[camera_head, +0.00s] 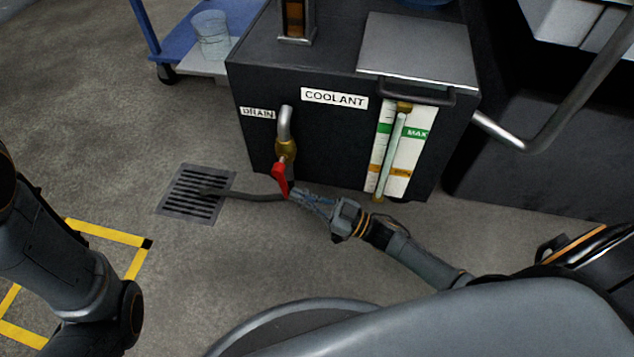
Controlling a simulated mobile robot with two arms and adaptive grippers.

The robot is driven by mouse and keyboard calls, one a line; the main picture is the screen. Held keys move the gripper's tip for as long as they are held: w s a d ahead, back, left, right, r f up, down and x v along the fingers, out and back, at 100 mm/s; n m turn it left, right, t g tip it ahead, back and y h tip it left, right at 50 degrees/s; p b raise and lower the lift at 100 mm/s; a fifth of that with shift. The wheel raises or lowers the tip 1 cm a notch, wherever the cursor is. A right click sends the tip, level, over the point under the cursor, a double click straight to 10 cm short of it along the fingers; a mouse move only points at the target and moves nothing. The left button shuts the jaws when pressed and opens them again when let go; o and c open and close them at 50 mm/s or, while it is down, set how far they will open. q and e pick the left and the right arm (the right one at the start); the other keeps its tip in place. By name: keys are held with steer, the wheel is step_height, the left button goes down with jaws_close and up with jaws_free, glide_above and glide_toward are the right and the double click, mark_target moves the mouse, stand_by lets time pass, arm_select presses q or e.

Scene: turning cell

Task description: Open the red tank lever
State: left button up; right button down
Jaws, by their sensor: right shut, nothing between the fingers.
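The red lever (280,180) hangs down from a brass valve (285,150) on the drain pipe (285,122) at the front of the dark coolant tank (333,145). My right gripper (299,196) is shut and empty. Its fingertips are just right of the lever's lower end; I cannot tell whether they touch it. My left arm (65,260) shows at the left edge, but its gripper is out of view.
A dark hose (245,196) runs from below the valve to a floor drain grate (197,193). A sight gauge (391,155) is on the tank front. A blue trolley (190,40) stands behind left. Yellow floor marking (108,232) lies left.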

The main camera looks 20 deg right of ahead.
steer(key=shift+w+a+f, duration=0.35)
steer(key=shift+a, duration=0.25)
stand_by(0.3)
steer(key=shift+f, duration=0.1)
